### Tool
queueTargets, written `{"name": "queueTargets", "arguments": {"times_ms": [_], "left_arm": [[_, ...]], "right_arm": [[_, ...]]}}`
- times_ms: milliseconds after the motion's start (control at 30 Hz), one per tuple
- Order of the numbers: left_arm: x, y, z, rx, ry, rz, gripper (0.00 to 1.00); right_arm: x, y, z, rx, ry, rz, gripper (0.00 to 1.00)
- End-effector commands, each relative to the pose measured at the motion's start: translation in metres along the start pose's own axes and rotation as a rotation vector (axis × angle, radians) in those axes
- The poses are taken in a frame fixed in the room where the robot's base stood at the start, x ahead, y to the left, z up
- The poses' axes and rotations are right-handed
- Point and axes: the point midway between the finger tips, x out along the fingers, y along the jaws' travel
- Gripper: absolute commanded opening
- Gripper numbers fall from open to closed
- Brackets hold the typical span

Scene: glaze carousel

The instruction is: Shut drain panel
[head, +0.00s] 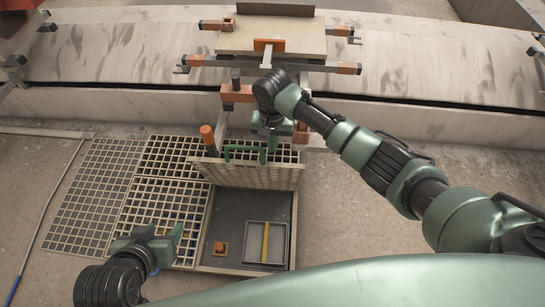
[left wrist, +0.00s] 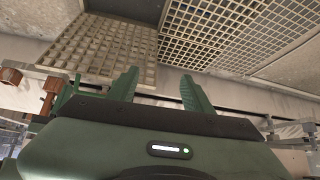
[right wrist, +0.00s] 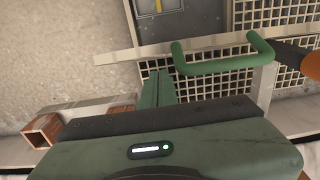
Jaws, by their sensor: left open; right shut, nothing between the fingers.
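The drain panel (head: 252,175) is a pale grid lid. It stands raised and tilted at the far side of an open floor pit (head: 227,215). A green U-shaped handle (head: 245,150) shows by its upper edge, and also in the right wrist view (right wrist: 222,66). My right gripper (head: 273,145) is behind the panel's upper edge. Its fingers (right wrist: 155,88) are together and empty, left of the handle. My left gripper (head: 172,243) is open and empty over the grating left of the pit. The raised panel also shows in the left wrist view (left wrist: 112,48).
The pit holds a grey tray (head: 281,245) with a yellow strip and a small orange block (head: 220,248). Flat grating (head: 165,205) lies to the left. An orange-gripped lever (head: 207,138) stands beside the panel. A clamp-fitted bench (head: 285,38) is behind. Floor at right is clear.

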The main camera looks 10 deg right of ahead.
Motion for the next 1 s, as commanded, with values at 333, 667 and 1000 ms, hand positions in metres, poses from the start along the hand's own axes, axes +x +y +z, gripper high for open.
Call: {"name": "queueTargets", "arguments": {"times_ms": [333, 667, 1000], "left_arm": [[0.003, 0.01, -0.075, 0.005, 0.354, 0.02, 0.5], [-0.016, 0.017, -0.128, 0.006, 0.629, 0.037, 0.5], [-0.024, 0.019, -0.14, 0.005, 0.692, 0.041, 0.5]], "right_arm": [[0.038, 0.0, 0.001, 0.0, -0.001, 0.0, 0.0], [0.062, 0.0, 0.0, 0.0, -0.001, 0.0, 0.0], [0.066, 0.0, 0.0, 0.0, 0.0, -0.001, 0.0]]}}
